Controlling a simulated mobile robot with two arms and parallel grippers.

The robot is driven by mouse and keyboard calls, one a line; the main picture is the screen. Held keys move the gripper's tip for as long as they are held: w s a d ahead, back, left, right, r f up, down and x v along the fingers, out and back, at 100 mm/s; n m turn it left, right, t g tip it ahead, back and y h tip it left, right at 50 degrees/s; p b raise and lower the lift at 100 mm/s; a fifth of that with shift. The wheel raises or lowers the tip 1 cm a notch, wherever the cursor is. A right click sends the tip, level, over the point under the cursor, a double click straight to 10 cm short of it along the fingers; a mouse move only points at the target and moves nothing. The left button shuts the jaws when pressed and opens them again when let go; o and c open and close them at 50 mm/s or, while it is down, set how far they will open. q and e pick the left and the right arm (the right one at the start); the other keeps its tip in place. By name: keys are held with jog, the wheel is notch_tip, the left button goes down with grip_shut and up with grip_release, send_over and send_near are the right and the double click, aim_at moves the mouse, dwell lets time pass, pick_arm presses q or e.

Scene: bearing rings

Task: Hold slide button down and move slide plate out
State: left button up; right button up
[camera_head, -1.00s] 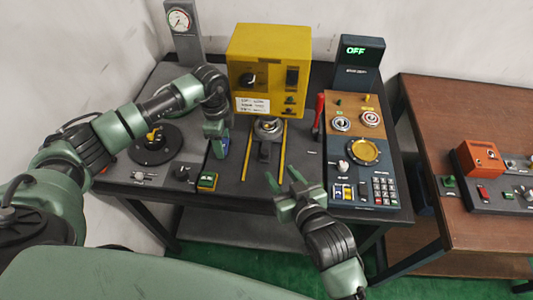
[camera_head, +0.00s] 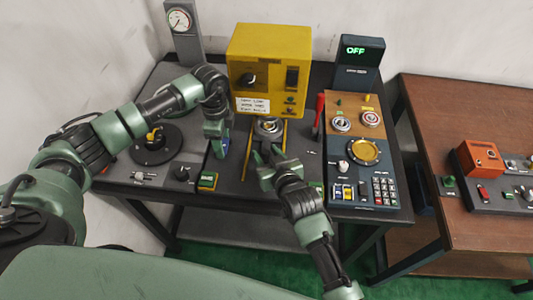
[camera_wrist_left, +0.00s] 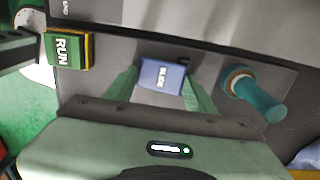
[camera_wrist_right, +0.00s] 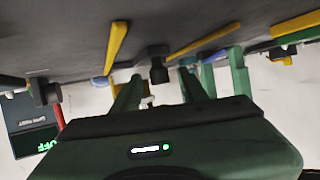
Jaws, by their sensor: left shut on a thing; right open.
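The blue slide button (camera_wrist_left: 163,76), lettered SLIDE, lies between the fingers of my left gripper (camera_wrist_left: 163,90). In the head view that gripper (camera_head: 217,142) points down at the button, left of the yellow rails, and is shut on it. My right gripper (camera_head: 268,158) is open over the front part of the slide track. In the right wrist view a small black handle (camera_wrist_right: 158,68) shows just beyond and between its fingertips (camera_wrist_right: 160,80), apart from them. The slide plate lies between two yellow rails (camera_wrist_right: 117,46) and is mostly hidden by my right gripper. A metal ring (camera_head: 268,127) sits at the track's back end.
A yellow machine box (camera_head: 269,62) stands behind the track. A green RUN button (camera_head: 208,181) is at the front left. A red lever (camera_head: 319,115) and a control panel with a gold dish (camera_head: 364,151) stand to the right.

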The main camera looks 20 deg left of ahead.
jog(key=shift+c, duration=0.3)
grip_shut()
jog(key=shift+f, duration=0.1)
dwell(1.0)
